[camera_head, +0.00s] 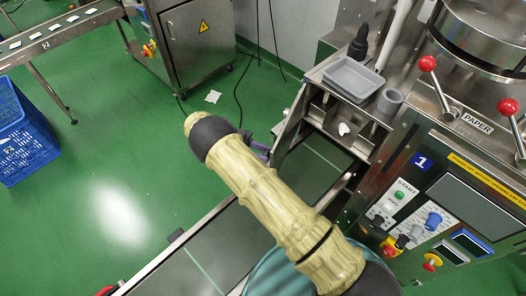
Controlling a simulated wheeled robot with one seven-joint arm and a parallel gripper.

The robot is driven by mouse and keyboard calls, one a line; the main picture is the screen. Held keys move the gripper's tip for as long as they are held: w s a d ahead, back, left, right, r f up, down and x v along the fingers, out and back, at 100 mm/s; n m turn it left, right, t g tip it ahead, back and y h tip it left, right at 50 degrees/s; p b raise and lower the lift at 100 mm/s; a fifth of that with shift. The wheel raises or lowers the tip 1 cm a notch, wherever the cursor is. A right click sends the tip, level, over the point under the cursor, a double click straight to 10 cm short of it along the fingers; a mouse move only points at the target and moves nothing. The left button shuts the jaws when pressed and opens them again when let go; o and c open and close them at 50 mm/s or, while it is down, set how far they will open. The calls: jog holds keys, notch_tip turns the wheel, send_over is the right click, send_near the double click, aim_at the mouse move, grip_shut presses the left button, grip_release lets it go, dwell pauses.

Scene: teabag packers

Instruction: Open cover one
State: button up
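The machine marked with a blue 1 plate (422,161) stands at the right in the head view. It has a control panel (405,215) and a dark screen on its front. Left of the panel is a metal-framed opening (312,160) with a dark interior or pane; I cannot tell which part is cover one or whether it is open. My arm, in a pale yellow patterned sleeve, crosses the middle and hides part of the machine's lower left.
A grey tray (353,78) and a grey cup (389,101) sit on the machine's ledge. Red-knobbed levers (428,64) stand at the upper right. A conveyor (185,262) runs below. A blue crate (22,140) is far left. Green floor between is mostly clear.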

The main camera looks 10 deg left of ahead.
jog(key=o, duration=0.3)
jog(key=shift+r, duration=0.1)
jog(key=p, duration=0.1)
send_near(283, 134)
jog(key=s+d+r, duration=0.2)
jog(key=s+d, duration=0.2)
jog(key=shift+f, duration=0.15)
jog(key=shift+c, duration=0.2)
